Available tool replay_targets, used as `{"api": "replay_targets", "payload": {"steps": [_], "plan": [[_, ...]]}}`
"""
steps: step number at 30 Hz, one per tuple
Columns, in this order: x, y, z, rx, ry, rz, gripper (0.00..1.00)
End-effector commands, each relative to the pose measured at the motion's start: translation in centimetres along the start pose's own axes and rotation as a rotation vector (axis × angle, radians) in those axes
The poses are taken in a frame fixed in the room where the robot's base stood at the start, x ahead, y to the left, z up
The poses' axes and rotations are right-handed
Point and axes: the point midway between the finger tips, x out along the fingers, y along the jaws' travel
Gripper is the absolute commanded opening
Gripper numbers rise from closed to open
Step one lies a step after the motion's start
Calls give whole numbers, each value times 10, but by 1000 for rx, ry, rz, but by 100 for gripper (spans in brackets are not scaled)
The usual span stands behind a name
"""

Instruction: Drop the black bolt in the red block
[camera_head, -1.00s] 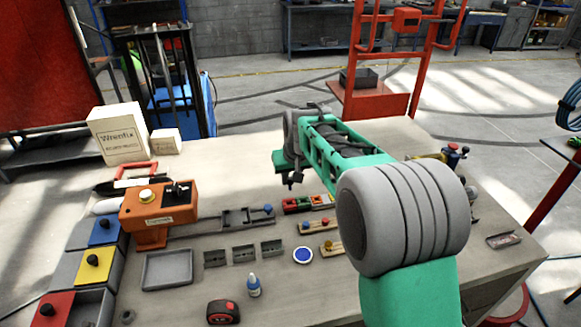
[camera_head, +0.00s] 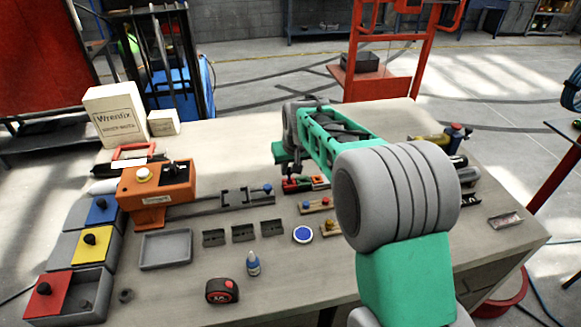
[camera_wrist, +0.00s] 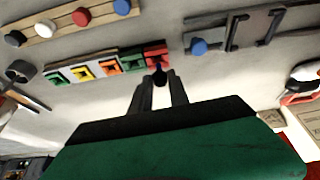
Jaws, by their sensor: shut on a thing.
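The black bolt (camera_wrist: 159,73) is between the fingertips of my gripper (camera_wrist: 159,88), which is shut on it. The red block (camera_wrist: 157,56) is at the right end of a row of coloured blocks in the wrist view. The bolt's dark head overlaps the red block's near edge in that view; whether they touch, I cannot tell. In the head view, the red block (camera_head: 289,186) sits just below my gripper (camera_head: 288,176), partly covered by it. The bolt cannot be made out in the head view.
Green, orange and yellow blocks (camera_wrist: 82,72) continue the row. A peg strip (camera_wrist: 60,25) and a grey rail with a blue knob (camera_head: 245,195) lie nearby. An orange device (camera_head: 155,190) stands left. Small grey holders (camera_head: 243,232) and a blue disc (camera_head: 303,234) lie in front.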

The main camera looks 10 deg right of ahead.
Motion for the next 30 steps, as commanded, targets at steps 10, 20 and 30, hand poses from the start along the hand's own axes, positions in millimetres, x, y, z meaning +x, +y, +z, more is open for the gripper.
{"api": "replay_targets", "payload": {"steps": [10,20,30], "plan": [[2,0,1,0,1,0,0],[2,0,1,0,0,0,0],[8,0,3,0,0,0,0]]}}
